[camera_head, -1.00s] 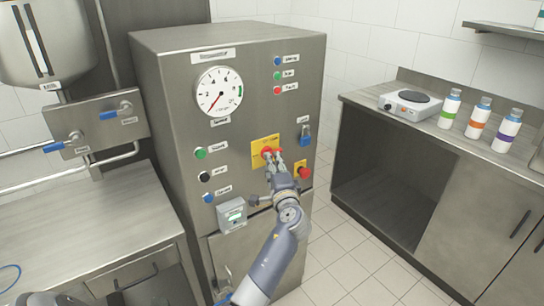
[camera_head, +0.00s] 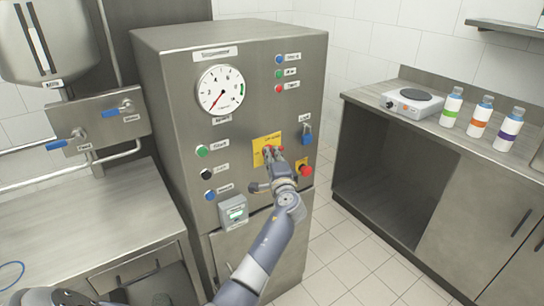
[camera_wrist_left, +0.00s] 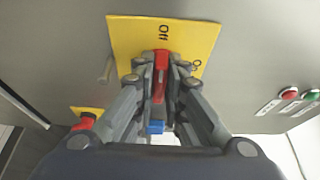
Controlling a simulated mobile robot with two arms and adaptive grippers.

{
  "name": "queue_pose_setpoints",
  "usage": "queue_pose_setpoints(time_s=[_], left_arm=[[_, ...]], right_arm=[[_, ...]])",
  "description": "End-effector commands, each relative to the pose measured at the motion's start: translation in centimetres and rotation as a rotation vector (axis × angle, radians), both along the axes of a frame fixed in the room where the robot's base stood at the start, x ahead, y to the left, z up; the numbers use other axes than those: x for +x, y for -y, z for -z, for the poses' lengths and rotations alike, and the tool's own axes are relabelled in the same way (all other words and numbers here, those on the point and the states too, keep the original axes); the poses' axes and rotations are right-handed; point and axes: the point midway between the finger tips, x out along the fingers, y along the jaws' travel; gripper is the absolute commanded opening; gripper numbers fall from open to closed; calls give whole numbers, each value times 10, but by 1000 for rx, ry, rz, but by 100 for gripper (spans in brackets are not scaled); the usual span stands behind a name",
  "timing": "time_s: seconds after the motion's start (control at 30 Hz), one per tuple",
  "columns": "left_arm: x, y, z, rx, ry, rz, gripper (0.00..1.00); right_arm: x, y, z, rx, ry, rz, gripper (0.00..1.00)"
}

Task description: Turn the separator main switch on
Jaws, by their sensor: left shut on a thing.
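The separator main switch is a red handle (camera_wrist_left: 161,64) on a yellow plate (camera_wrist_left: 127,36) marked "Off" and "On". In the wrist view the handle lines up with "Off", with "On" to its right. In the head view the yellow plate (camera_head: 259,143) is on the front of the steel cabinet, and my fingers hide most of the handle. My left gripper (camera_head: 272,155) is shut on the red handle, one finger on each side of it in the wrist view (camera_wrist_left: 161,70). My right gripper is not identifiable in view.
Green, black and blue buttons (camera_head: 202,151) are on the left. A small display box (camera_head: 233,212) juts out below left. Floor is clear between cabinet and counter.

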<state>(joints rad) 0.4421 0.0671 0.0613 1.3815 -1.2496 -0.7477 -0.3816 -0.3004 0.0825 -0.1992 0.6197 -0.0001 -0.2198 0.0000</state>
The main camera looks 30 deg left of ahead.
Motion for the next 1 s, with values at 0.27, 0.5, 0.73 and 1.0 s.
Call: queue_pose_setpoints(time_s=[0.27,0.5,0.73,1.0], left_arm=[[0,0,-3,11,-31,0,0],[0,1,-8,61,-153,2,0],[0,1,-11,138,-342,2,0],[1,1,-11,238,-581,1,0]], right_arm=[[1,-1,-10,1,1,1,40],[1,-4,-42,4,1,2,40],[1,-5,-83,6,2,1,40],[1,-5,-124,5,1,1,40]])
